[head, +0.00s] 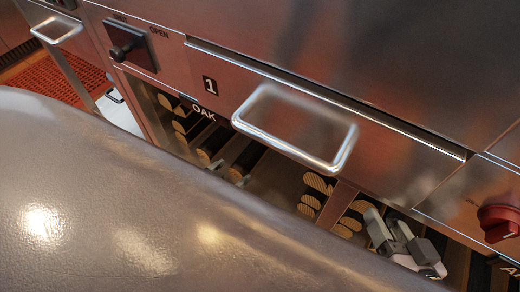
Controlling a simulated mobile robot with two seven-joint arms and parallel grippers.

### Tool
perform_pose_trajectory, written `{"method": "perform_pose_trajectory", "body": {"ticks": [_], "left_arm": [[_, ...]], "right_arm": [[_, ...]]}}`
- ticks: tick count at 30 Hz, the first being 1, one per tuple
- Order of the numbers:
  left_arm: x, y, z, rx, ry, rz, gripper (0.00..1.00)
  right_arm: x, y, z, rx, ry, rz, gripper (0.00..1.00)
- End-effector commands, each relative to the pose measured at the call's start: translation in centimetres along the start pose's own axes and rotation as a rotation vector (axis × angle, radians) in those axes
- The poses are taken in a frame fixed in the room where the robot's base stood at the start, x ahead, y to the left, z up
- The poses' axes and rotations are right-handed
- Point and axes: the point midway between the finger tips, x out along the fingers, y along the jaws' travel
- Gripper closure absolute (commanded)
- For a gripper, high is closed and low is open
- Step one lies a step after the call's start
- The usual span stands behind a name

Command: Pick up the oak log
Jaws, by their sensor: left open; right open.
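Dark logs with tan cut ends lie in the shelf bays under the steel cabinet. An oak log (204,156) lies in the bay below the black OAK label (203,111), with more log ends above and left of it. My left gripper (228,172) shows only as two small pale fingertips, apart, low at this bay near that log; the rest is hidden behind a large grey form in front. I cannot tell whether a log lies between the tips. My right gripper (388,227) is open at lower right, close to other log ends (355,218) in a neighbouring bay.
A drawer with a steel handle (292,133) juts out above the bays. A black lever knob (126,47) is at upper left, and a red knob (499,222) at right. The large grey form covers the lower left. A red mat (62,84) lies at far left.

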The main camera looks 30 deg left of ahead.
Motion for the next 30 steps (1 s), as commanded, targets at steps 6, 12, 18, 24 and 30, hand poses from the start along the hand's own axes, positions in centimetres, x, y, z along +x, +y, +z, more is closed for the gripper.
{"method": "perform_pose_trajectory", "body": {"ticks": [6, 12, 18, 24, 30], "left_arm": [[2.2, -0.1, 0.2, -0.001, 0.004, -0.001, 0.04], [4.6, -0.1, 0.5, 0.0, 0.004, 0.0, 0.04], [6.7, -0.1, 0.4, -0.002, 0.003, -0.001, 0.04], [7.0, -0.1, 0.2, -0.002, 0.0, 0.0, 0.04], [7.0, -0.1, 0.2, -0.001, 0.001, 0.0, 0.34]], "right_arm": [[-0.2, 0.5, 0.4, -0.039, 0.027, 0.013, 0.57], [-0.7, 1.5, 0.7, -0.113, 0.072, 0.048, 0.57], [-1.4, 2.1, 0.5, -0.183, 0.114, 0.078, 0.57], [-1.7, 2.1, 0.1, -0.198, 0.125, 0.085, 0.57], [-1.6, 2.1, 0.1, -0.197, 0.125, 0.085, 0.57]]}}
